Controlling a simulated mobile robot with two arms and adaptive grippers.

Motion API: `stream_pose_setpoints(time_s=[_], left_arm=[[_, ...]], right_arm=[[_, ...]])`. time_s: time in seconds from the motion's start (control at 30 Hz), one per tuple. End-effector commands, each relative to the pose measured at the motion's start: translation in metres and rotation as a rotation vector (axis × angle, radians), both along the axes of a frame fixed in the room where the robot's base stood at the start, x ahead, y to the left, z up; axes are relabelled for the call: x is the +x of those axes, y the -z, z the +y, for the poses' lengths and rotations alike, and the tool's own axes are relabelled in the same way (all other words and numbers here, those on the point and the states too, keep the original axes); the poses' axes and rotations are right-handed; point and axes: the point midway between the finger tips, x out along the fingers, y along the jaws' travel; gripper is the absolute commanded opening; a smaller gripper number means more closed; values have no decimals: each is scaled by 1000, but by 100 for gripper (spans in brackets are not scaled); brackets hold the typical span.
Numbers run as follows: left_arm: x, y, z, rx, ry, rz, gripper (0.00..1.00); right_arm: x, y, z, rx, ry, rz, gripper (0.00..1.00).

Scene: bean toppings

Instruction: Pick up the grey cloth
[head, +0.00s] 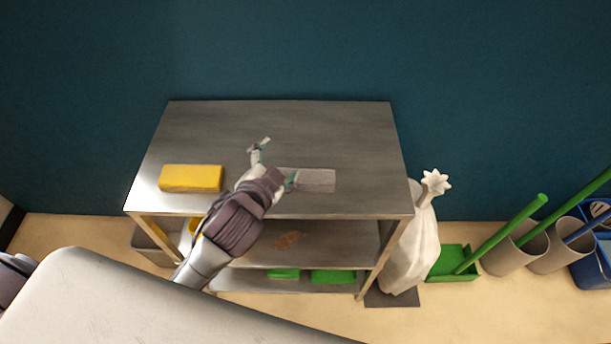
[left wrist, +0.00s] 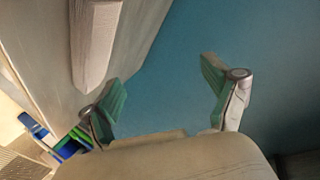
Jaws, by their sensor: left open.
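The grey cloth (head: 318,180) lies as a flat folded block on the top of the metal shelf unit (head: 280,125), right of its middle. My left gripper (head: 277,163) is open above the top, just left of the cloth. Its nearer finger is close to the cloth's left end; I cannot tell if they touch. In the left wrist view the cloth (left wrist: 96,42) is at the upper left, outside the open fingers of the gripper (left wrist: 163,92), with nothing between them. My right gripper is not in view.
A yellow block (head: 191,178) lies on the top at the left. A brown patch (head: 287,240) is on the middle shelf, green items (head: 333,276) below. A white sack (head: 412,250) and a green tray (head: 453,262) stand at right. The back of the top is clear.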

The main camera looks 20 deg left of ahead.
Motion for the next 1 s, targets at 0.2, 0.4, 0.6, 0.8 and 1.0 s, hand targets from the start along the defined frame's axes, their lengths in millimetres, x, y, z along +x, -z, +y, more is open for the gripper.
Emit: stream_pose_setpoints(time_s=[0.2,0.4,0.6,0.8,1.0], left_arm=[[47,-125,-67,379,329,-578,88],[20,-182,-155,895,772,-1124,88],[-10,-128,-175,1473,1323,-1440,88],[5,-54,-87,1960,1953,-1364,88],[21,-36,1,-1849,-2038,957,88]], right_arm=[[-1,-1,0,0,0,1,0],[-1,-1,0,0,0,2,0],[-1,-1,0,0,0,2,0],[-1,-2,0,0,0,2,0],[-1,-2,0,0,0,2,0]])
